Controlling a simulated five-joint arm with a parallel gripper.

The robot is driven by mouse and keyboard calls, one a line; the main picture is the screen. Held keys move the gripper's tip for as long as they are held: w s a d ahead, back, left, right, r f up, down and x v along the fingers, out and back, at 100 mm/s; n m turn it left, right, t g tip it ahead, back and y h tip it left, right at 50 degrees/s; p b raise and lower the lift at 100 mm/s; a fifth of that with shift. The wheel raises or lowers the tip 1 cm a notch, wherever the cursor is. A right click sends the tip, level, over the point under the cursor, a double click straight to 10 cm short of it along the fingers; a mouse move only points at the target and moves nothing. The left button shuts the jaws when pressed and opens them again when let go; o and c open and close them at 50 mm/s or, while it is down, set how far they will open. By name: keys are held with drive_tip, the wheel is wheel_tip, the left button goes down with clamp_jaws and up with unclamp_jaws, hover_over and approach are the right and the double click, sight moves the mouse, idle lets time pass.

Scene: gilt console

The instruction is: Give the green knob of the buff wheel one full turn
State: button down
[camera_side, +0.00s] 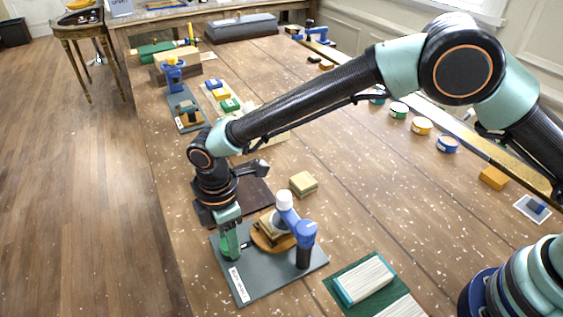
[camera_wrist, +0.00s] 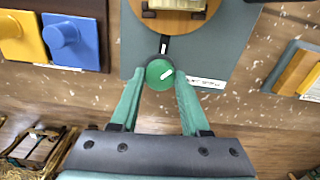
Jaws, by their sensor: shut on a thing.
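The green knob (camera_wrist: 160,74) sits between the two fingertips of my gripper (camera_wrist: 158,88) in the wrist view. My gripper is shut on it from above; in the side view my gripper (camera_side: 230,243) stands upright over the grey base plate (camera_side: 262,288) and largely hides the knob. A short black crank joins the knob to the round orange-brown buff wheel (camera_wrist: 185,22), which also shows in the side view (camera_side: 262,243). A wooden block lies on the wheel.
A dark board (camera_wrist: 105,60) with a yellow and a blue block (camera_wrist: 75,40) lies beside the plate. A stack of yellow pads (camera_side: 303,183) lies behind the wheel. A green mat with a pale book (camera_side: 365,280) lies to the right. Several coloured tins stand farther back.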

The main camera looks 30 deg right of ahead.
drive_tip(key=m, duration=0.4)
drive_tip(key=shift+m, duration=0.3)
drive_tip(key=m, duration=0.3)
drive_tip(key=shift+m, duration=0.4)
drive_tip(key=m, duration=0.3)
drive_tip(key=shift+m, duration=2.1)
drive_tip(key=shift+c, duration=1.9)
unclamp_jaws()
drive_tip(key=shift+r, duration=0.1)
